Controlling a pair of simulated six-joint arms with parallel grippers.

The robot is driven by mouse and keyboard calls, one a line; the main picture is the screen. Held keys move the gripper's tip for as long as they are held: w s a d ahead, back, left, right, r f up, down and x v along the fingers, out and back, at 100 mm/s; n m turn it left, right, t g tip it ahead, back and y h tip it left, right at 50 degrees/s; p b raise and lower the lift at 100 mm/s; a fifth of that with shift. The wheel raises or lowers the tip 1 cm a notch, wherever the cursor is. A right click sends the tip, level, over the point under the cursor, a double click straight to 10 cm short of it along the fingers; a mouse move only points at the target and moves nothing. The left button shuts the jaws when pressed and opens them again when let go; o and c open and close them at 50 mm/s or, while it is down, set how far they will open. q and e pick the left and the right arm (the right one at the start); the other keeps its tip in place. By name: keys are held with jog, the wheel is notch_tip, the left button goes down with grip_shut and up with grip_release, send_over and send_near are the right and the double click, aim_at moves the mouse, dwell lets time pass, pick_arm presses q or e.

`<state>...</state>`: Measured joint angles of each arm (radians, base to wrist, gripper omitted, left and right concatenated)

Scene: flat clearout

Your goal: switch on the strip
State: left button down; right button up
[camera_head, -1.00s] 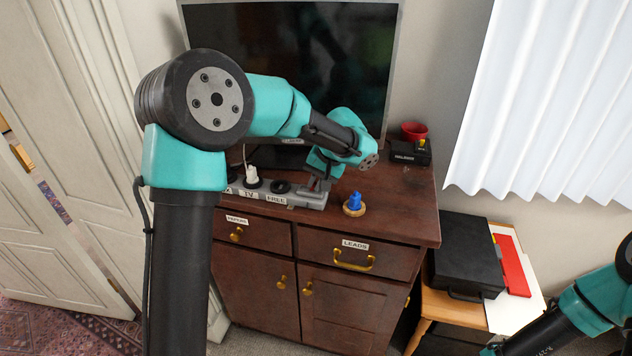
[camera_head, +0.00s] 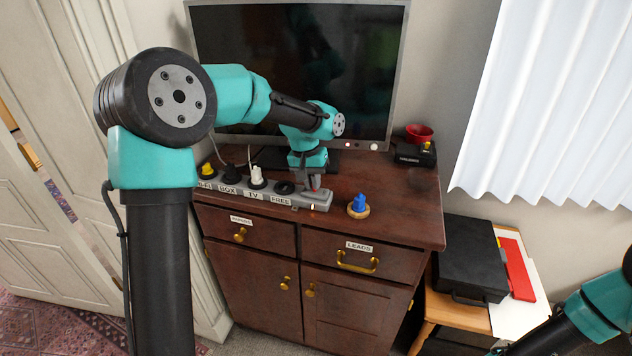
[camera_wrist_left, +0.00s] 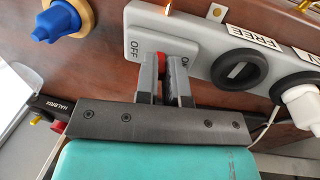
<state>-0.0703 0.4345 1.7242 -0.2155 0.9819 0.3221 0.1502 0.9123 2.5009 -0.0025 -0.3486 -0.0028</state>
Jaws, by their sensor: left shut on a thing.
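The grey power strip (camera_head: 232,191) lies along the front of the brown dresser top, with labels including BOX, TV and FREE. In the left wrist view the strip (camera_wrist_left: 200,35) shows OFF and ON marks beside a red switch (camera_wrist_left: 161,64). My left gripper (camera_head: 313,184) is at the strip's right end. In the left wrist view the left gripper (camera_wrist_left: 166,72) has its two fingers shut on the red switch, which mostly hides it. A small orange light (camera_wrist_left: 168,6) glows at the strip's edge. My right gripper is out of view.
A blue-topped knob-like object (camera_head: 358,205) stands right of the strip. A television (camera_head: 300,75) is behind. A black box (camera_head: 414,155) and red pot (camera_head: 419,133) are at the back right. A black case (camera_head: 468,258) lies on a lower stand.

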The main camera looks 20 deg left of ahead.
pick_arm(q)
jog(key=shift+a+f+h, duration=0.1)
jog(key=shift+a+h, duration=0.35)
jog(key=shift+h, duration=0.75)
jog(key=c, duration=1.5)
grip_release()
jog(key=v, duration=1.7)
jog(key=shift+s+a, duration=0.15)
jog(key=shift+s, duration=0.2)
